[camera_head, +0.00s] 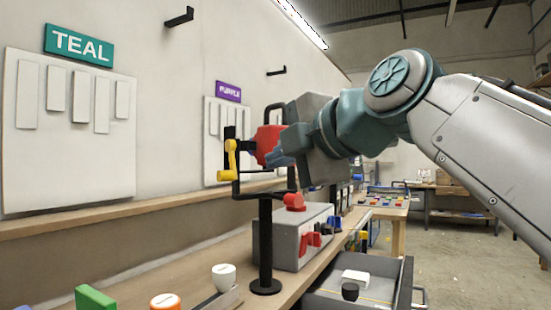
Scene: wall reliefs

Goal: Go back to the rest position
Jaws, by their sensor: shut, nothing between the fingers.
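My gripper (278,155) is at the end of my arm, which reaches in from the right. It is in front of the wall, just above and beside a black stand (266,245) on the bench. Its fingers appear shut, with nothing seen held. A red part (268,139) shows just behind the fingers, and a yellow handle (230,160) hangs on the black frame at their left. I cannot tell whether the fingers touch the frame. The rest position is not marked in view.
A grey box (291,240) with red knobs stands behind the stand on the bench. A white cup (224,277), a green block (95,299) and an orange-rimmed item (165,301) are at the front. An open drawer (345,300) juts out below. Relief panels (68,170) line the wall.

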